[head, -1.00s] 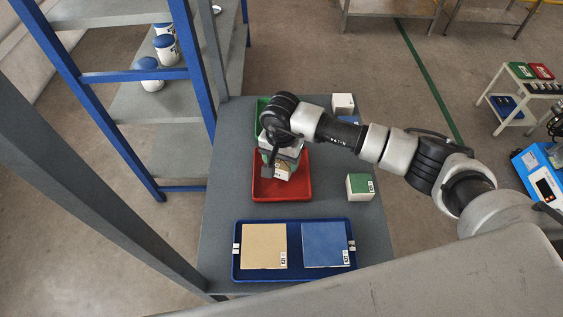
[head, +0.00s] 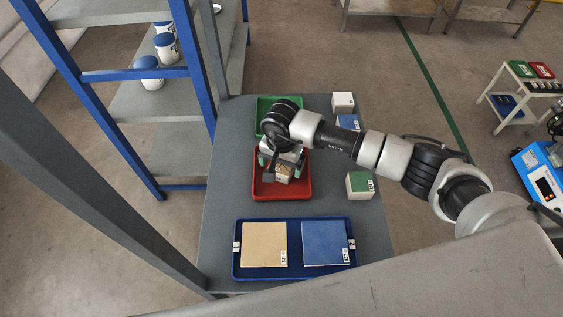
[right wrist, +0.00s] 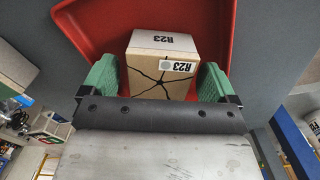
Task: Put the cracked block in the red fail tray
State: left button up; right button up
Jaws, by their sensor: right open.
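The cracked block (right wrist: 160,66) is tan with a white side, an R23 label and dark crack lines on its face. It sits inside the red tray (head: 308,186), and it also shows in the head view (head: 285,173). My right gripper (head: 282,172) is over the red tray. In the right wrist view its green fingers (right wrist: 158,82) stand open on both sides of the block, with a visible gap at the block's sides. My left gripper is not in view.
A green tray (head: 262,106) lies behind the red tray. A white block (head: 343,102), a blue block (head: 349,122) and a green-topped block (head: 359,184) stand at the right of the table. A blue tray (head: 293,275) with two tiles lies in front. A blue rack (head: 130,77) stands left.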

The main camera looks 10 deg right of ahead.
notch_tip(320, 180, up, 12)
jog(key=shift+r+b, duration=0.15)
jog(key=shift+b, duration=0.2)
